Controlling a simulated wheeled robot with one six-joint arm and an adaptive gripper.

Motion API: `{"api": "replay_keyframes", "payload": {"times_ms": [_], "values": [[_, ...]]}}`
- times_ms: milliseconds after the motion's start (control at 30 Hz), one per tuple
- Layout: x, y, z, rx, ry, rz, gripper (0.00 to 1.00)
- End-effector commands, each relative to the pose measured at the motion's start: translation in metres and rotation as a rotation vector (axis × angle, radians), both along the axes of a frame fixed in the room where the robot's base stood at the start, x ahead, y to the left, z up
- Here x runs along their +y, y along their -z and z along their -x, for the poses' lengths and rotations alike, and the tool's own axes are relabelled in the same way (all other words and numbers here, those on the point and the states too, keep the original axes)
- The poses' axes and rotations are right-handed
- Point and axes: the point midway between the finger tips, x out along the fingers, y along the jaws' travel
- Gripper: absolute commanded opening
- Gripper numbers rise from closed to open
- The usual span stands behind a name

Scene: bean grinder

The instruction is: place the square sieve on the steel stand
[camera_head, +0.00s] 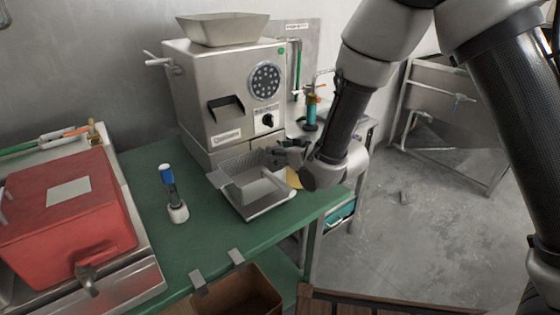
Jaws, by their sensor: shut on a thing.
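The square sieve (259,189) is a grey metal box-like pan in front of the grinder on the green bench. My gripper (281,157) is at its far right rim and is shut on it; the fingertips are small and partly hidden. Light metal edges (268,208) show below and around the sieve's front; they look like the steel stand, though I cannot tell clearly where sieve and stand part. I cannot tell whether the sieve rests on the stand or hangs just above it.
The steel grinder (212,119) with its hopper (222,29) stands close behind. A blue-capped tool (173,193) stands left, and a red box (67,212) lies further left. An open brown bin (238,293) is at the front edge. The bench (190,245) is clear between them.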

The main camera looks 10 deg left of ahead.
Motion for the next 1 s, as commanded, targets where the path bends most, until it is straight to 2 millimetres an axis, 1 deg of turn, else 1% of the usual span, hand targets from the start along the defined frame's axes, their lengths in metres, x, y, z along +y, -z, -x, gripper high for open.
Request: {"api": "replay_keyframes", "payload": {"times_ms": [33, 133, 200, 467, 500, 600, 1000], "values": [[0.0, 0.01, 0.0, 0.002, 0.0, 0.002, 0.1], [0.0, 0.021, 0.0, 0.001, 0.0, 0.001, 0.1], [0.0, 0.023, 0.0, 0.0, 0.0, -0.001, 0.1], [0.0, 0.024, 0.0, -0.001, 0.0, -0.001, 0.1], [0.0, 0.024, 0.0, 0.0, 0.0, 0.0, 0.49], [0.0, 0.024, 0.0, 0.0, 0.0, 0.0, 0.65], [0.0, 0.022, -0.002, 0.0, 0.001, 0.0, 0.65]]}}
